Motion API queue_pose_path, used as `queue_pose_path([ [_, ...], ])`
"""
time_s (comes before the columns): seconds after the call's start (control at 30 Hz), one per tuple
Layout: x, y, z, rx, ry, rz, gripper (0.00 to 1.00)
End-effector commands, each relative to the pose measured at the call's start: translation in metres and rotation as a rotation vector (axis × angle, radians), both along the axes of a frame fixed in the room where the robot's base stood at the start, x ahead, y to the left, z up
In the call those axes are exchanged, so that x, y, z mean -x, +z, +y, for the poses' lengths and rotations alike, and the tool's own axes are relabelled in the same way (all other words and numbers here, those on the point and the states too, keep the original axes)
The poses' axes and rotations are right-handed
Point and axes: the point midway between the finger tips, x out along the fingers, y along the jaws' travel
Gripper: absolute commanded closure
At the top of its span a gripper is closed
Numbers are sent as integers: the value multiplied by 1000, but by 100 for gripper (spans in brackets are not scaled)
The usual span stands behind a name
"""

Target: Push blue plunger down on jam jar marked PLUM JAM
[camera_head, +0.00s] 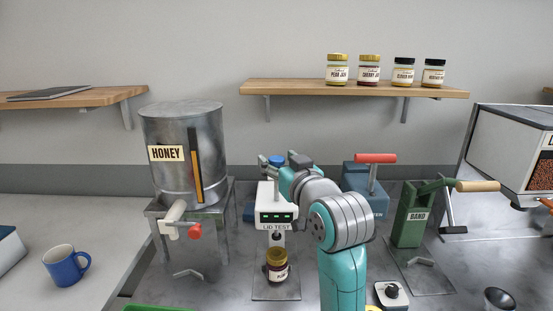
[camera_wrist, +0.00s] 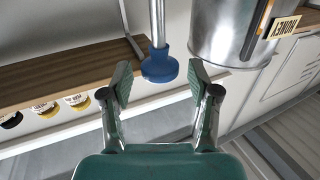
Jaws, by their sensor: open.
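The blue plunger (camera_wrist: 160,68) hangs at the end of a metal rod and lies between or just beyond my open fingertips in the wrist view. No contact with it shows. My gripper (camera_wrist: 160,82) is open and empty. A jam jar (camera_head: 277,265) with dark red contents and a gold lid stands upright at the stand's foot. Its label is too small to read, so I cannot tell if it is PLUM JAM.
A honey tank (camera_head: 180,185) stands left of the stand. A blue machine with a red handle (camera_head: 375,158) and a green band press (camera_head: 410,220) stand to the right. A wall shelf (camera_head: 290,88) holds several jars. A blue mug (camera_head: 64,266) sits at the left.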

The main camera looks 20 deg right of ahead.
Motion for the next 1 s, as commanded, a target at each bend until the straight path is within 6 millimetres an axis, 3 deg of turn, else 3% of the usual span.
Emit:
queue_pose_path([
  [0.2,-15,0,1,0,0,1,39],
  [0.47,-16,0,1,0,0,0,39],
  [0.5,-16,0,1,0,0,0,42],
  [0.73,-16,0,1,0,0,0,99],
  [1.0,-16,-8,1,-1,0,2,100],
])
